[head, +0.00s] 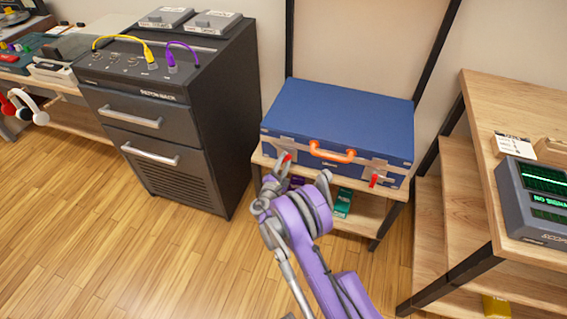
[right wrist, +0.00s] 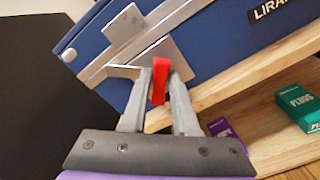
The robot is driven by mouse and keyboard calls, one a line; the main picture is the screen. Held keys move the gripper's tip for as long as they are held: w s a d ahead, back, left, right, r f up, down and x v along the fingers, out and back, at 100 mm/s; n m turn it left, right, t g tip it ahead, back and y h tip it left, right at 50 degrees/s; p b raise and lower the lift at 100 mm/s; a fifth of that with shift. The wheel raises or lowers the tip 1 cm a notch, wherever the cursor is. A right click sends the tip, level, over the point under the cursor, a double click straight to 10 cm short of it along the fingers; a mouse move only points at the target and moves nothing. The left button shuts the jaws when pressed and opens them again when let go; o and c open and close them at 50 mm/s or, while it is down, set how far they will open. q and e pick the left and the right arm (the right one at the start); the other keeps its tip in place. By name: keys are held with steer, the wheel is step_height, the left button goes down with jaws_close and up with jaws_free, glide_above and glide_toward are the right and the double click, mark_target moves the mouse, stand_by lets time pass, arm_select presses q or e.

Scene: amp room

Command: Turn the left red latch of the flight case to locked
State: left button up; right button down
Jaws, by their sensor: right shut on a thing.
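The blue flight case (head: 340,118) lies closed on a wooden shelf, with an orange handle (head: 332,153) on its front. Its left red latch (head: 287,158) is on the front at the left, and in the right wrist view the latch (right wrist: 159,82) stands between my fingertips. My right gripper (right wrist: 158,88) is shut on that latch, its fingers on both sides of it. In the head view my purple right arm hides part of the gripper (head: 278,172). The right red latch (head: 374,180) is apart from the gripper. My left gripper is not in view.
A black rack cabinet (head: 165,110) stands left of the case. A wooden stepped table (head: 490,100) with a grey display device (head: 535,205) stands at the right. Below the case, a green box (head: 343,203) and a purple box (right wrist: 224,133) lie on the lower shelf.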

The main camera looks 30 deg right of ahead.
steer(key=m+b, duration=0.1)
steer(key=m, duration=0.3)
steer(key=shift+f+m, duration=0.15)
steer(key=shift+m, duration=0.15)
steer(key=m+b, duration=0.1)
steer(key=m, duration=0.4)
steer(key=shift+s+f, duration=0.1)
steer(key=shift+m, duration=0.3)
steer(key=c, duration=0.7)
jaws_free()
steer(key=p+v, duration=0.1)
steer(key=v, duration=0.9)
steer(key=shift+s+a+p, duration=0.2)
steer(key=shift+a+p, duration=0.05)
steer(key=shift+p, duration=0.05)
